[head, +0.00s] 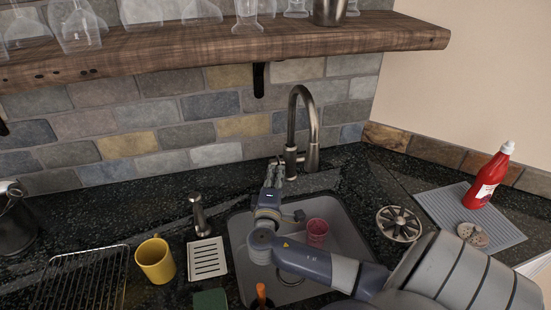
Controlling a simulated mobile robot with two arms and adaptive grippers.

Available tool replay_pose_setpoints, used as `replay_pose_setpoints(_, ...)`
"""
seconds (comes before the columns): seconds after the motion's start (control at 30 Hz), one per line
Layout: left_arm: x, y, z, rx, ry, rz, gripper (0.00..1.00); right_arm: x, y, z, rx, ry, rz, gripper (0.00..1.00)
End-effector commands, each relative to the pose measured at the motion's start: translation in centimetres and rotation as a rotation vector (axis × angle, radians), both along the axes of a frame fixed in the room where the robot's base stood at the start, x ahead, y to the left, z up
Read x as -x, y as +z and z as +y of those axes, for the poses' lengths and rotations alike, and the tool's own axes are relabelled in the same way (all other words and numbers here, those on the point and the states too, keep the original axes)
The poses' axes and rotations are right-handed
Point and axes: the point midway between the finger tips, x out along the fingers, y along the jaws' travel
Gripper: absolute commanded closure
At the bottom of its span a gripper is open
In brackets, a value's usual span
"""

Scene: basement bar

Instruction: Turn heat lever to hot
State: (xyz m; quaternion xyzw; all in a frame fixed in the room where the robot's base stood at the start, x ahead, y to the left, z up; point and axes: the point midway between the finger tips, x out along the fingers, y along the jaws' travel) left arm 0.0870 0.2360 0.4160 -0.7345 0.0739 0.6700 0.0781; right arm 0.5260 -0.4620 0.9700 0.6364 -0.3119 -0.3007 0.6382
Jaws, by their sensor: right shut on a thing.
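The grey metal faucet (304,125) stands upright behind the sink, its tall gooseneck spout curving over. My right arm comes in from the lower right over the sink. My right gripper (277,173) reaches up to the left side of the faucet's base and is shut on the heat lever there. The fingers hide most of the lever, so its exact angle cannot be told. No water shows at the spout. My left gripper is not in view.
The sink (345,240) holds a red cup (316,232). A soap dispenser (199,214), yellow mug (155,260) and wire rack (85,280) stand left. A round metal trivet (399,223) and red bottle (488,180) are right. A wooden shelf (200,45) with glasses overhangs.

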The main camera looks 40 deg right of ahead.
Motion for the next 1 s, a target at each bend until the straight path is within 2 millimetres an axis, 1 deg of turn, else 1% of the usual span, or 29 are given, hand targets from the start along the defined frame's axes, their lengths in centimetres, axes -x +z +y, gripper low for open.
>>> replay_pose_setpoints(0.13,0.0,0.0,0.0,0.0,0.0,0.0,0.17,0.0,0.0,-0.1,-0.001,-0.004,-0.001,1.0)
replay_pose_setpoints(0.17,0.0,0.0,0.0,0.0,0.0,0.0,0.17,0.0,0.0,-0.1,-0.001,-0.004,-0.001,0.87)
replay_pose_setpoints(0.2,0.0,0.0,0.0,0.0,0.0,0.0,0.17,0.0,0.0,-0.1,-0.001,-0.004,-0.001,0.78)
replay_pose_setpoints(0.23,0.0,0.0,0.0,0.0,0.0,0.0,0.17,0.0,0.0,-0.1,-0.001,-0.003,-0.001,0.73)
replay_pose_setpoints(0.53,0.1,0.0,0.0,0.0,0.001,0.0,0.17,0.0,0.1,-0.1,-0.001,-0.001,-0.001,0.73)
replay_pose_setpoints(0.63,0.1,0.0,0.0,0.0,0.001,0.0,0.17,0.0,0.5,0.0,-0.002,-0.001,-0.002,0.73)
replay_pose_setpoints(0.77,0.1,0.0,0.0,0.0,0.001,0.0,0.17,0.0,2.4,0.0,-0.001,0.0,-0.007,0.73)
replay_pose_setpoints(0.9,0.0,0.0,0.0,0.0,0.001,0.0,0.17,0.0,5.5,-0.2,0.002,-0.003,-0.014,0.73)
replay_pose_setpoints(1.0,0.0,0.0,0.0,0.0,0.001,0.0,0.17,0.0,7.4,-0.2,0.001,-0.004,-0.012,0.73)
